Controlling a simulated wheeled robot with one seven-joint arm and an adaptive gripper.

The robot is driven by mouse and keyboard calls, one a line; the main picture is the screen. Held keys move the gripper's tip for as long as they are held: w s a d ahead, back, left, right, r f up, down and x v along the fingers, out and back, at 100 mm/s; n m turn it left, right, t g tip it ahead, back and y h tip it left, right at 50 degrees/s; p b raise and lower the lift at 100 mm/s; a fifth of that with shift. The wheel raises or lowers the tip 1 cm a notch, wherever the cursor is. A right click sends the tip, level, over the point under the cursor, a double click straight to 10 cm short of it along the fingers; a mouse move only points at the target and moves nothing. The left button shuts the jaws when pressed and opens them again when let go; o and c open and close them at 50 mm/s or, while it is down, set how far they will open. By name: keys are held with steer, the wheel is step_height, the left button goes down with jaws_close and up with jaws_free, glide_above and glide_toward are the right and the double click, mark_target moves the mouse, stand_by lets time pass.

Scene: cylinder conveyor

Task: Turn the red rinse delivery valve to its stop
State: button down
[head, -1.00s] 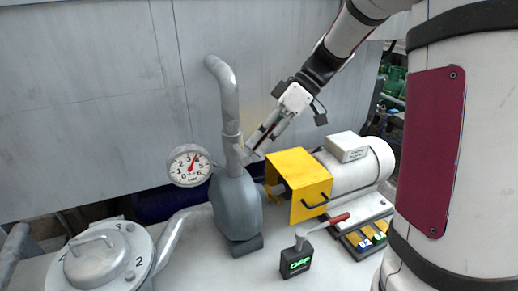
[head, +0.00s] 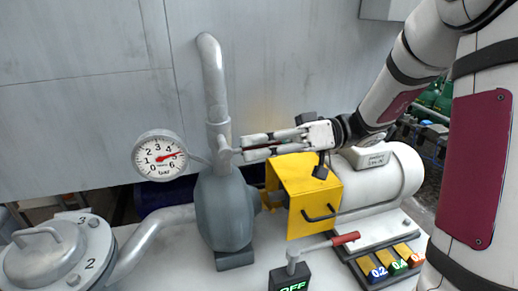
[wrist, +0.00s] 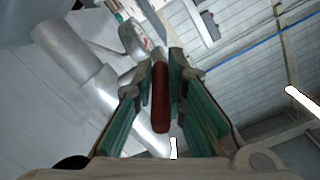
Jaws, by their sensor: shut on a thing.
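The red valve handle (wrist: 161,98) shows in the wrist view as a long dark red grip. My gripper (head: 247,149) is shut on it, with the green-lined finger pads on either side. In the head view the fingers lie nearly level, pointing left at the valve on the grey delivery pipe (head: 212,85), above the grey pump body (head: 223,212). The fingers hide most of the handle there. The round pressure gauge (head: 160,157) left of the pipe has its red needle near 5.
A yellow guard (head: 315,188) and the white motor (head: 382,175) sit just below and right of my gripper. A lever with a red grip (head: 345,239) stands on a box reading OFF (head: 291,282). A lidded tank (head: 58,250) is at lower left.

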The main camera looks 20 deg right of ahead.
steer(key=shift+f+y, duration=0.2)
steer(key=shift+y, duration=0.1)
stand_by(0.4)
steer(key=c, duration=1.6)
jaws_free()
steer(key=shift+s, duration=0.1)
steer(key=d, duration=1.2)
steer(key=shift+f, duration=0.1)
